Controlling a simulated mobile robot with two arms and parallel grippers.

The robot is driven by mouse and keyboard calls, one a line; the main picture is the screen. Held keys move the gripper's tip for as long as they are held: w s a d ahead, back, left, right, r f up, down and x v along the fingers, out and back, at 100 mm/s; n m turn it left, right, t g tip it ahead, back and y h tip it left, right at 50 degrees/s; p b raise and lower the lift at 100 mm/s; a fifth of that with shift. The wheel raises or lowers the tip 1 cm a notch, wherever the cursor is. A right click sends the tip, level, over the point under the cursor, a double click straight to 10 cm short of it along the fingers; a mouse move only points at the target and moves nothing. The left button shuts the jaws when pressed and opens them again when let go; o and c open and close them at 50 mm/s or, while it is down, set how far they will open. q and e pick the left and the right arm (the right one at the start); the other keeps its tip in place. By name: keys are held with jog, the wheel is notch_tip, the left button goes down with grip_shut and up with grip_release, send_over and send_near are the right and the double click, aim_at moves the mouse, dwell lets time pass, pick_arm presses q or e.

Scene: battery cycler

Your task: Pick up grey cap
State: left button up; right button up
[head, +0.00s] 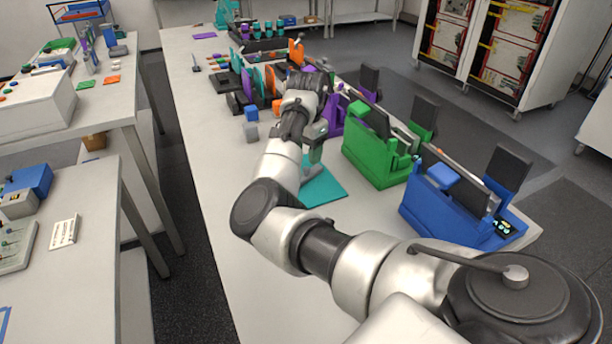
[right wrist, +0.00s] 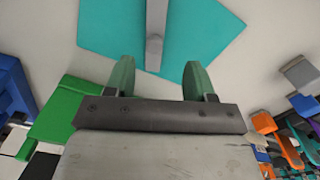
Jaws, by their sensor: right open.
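My right gripper (head: 314,150) hangs above the teal mat (head: 325,188) on the long table. In the right wrist view its two green fingers (right wrist: 160,80) are spread apart with nothing between their tips. A narrow grey piece (right wrist: 155,35) lies over the teal mat (right wrist: 215,32), in line with the gap between the fingers; I cannot tell if it is the grey cap. In the head view my arm hides this piece. A small grey block (head: 251,131) sits left of the gripper, by a blue block (head: 251,113). My left gripper is not in view.
A green holder (head: 375,160) and a blue holder (head: 440,215) stand right of the mat, with dark upright panels. Purple and orange holders crowd the table behind the gripper. The table's left strip (head: 215,150) is clear.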

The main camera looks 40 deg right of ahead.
aim_at(307, 168)
jog(key=f, duration=0.3)
jog(key=s+f, duration=0.1)
jog(key=f, duration=0.1)
jog(key=shift+a+p, duration=0.2)
jog(key=shift+p, duration=0.15)
jog(key=shift+w+f, duration=0.1)
jog(key=shift+f, duration=0.35)
jog(key=c, duration=1)
jog(key=shift+r, duration=0.1)
